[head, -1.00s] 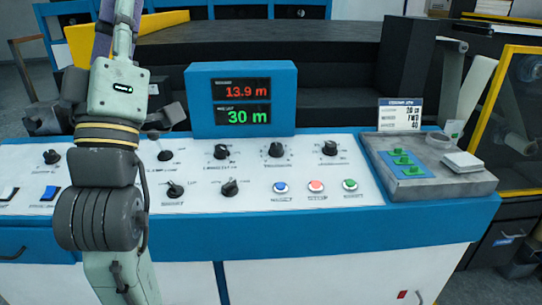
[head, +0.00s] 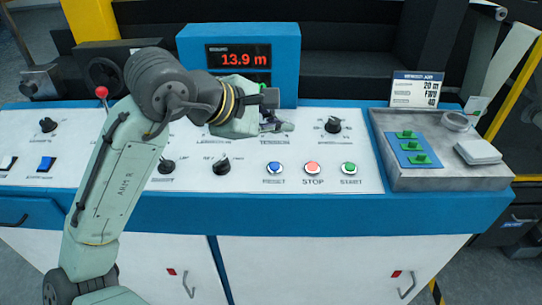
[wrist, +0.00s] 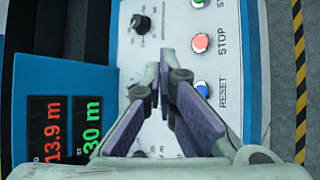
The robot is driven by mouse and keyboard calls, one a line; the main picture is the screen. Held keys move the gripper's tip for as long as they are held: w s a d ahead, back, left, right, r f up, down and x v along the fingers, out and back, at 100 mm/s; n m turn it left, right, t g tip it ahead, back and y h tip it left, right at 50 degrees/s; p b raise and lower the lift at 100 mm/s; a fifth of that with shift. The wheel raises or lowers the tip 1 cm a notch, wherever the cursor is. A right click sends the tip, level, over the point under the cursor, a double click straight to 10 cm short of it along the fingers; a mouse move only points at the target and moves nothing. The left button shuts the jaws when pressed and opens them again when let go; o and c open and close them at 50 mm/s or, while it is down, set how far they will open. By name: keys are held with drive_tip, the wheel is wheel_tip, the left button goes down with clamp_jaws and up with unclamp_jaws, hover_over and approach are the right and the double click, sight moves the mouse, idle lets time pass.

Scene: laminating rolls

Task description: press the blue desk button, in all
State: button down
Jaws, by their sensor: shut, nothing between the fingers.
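The blue desk button (head: 274,168) is a small round push button in a pale ring on the white desk panel. It is labelled RESET and is the leftmost of three buttons. In the wrist view the blue button (wrist: 203,89) lies just right of the fingertips, partly behind the right-hand finger. My gripper (head: 284,127) is above the panel, up and slightly right of the button in the head view, apart from it. In the wrist view my gripper (wrist: 161,74) is shut and empty.
A red STOP button (head: 312,168) and a green START button (head: 348,168) stand to the right. Black knobs, such as one (head: 333,125), surround my gripper. A blue display box (head: 189,70) rises behind it. A grey tray (head: 485,179) sits at right.

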drive_tip(key=shift+s+f, duration=0.1)
drive_tip(key=shift+f, duration=0.05)
drive_tip(key=b, duration=0.5)
hover_over(275, 166)
drive_tip(key=s, duration=0.2)
wheel_tip(275, 166, down, 7)
drive_tip(key=shift+w+d+f, duration=0.1)
drive_tip(key=shift+w+f+b, duration=0.2)
drive_tip(key=shift+f+b, duration=0.3)
drive_tip(key=shift+f, duration=0.2)
drive_tip(key=shift+f, duration=0.1)
idle(0.5)
drive_tip(key=shift+f, duration=0.3)
